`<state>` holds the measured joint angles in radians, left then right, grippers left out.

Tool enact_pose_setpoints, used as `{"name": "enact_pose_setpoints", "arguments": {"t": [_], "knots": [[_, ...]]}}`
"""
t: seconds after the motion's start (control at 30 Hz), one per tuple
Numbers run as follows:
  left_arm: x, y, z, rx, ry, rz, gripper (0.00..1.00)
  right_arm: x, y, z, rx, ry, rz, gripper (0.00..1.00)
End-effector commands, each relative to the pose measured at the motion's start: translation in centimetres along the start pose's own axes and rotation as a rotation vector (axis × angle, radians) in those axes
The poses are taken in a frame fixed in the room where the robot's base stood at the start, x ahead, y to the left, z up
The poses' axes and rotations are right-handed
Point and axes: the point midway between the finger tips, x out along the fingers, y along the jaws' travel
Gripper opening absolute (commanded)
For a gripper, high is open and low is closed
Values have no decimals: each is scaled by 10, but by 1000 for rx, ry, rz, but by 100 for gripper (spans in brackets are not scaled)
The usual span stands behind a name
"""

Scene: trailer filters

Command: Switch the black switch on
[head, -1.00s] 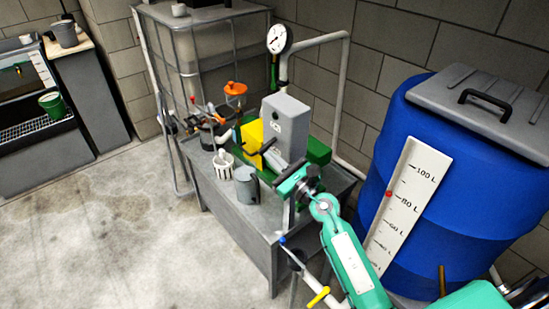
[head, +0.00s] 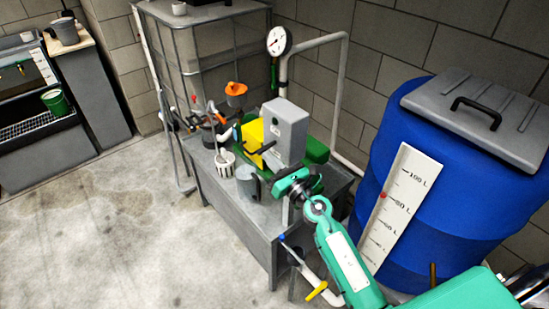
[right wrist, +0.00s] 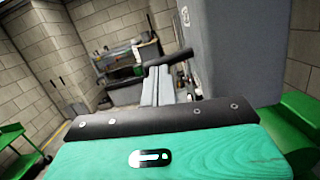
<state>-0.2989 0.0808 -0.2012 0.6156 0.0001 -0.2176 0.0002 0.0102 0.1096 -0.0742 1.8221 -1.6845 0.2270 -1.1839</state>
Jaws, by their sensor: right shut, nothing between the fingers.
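The black switch (head: 265,147) is a short dark lever sticking out to the left from the grey box (head: 287,128) on the metal bench. In the right wrist view the black switch (right wrist: 167,61) crosses just beyond my fingertips, beside the grey box (right wrist: 235,50). My right gripper (head: 273,165) is at the front of the box, close to the lever; its fingers are hard to make out in the head view. In the right wrist view the right gripper (right wrist: 158,76) is shut and empty. I cannot tell whether it touches the lever. My left gripper is not in view.
A yellow part (head: 252,133) and a green base (head: 317,151) sit by the box. A grey cup (head: 247,183) and a white basket (head: 224,164) stand on the bench (head: 235,215). A blue barrel (head: 440,190) is at the right. The floor at left is clear.

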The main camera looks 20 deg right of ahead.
Motion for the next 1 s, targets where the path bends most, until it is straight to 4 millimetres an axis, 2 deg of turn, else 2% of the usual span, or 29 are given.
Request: {"name": "enact_pose_setpoints", "arguments": {"t": [0.4,1.0], "knots": [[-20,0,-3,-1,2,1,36,2,3,8,129,0,-26,0],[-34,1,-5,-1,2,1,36,2,4,12,231,0,-47,0]]}}
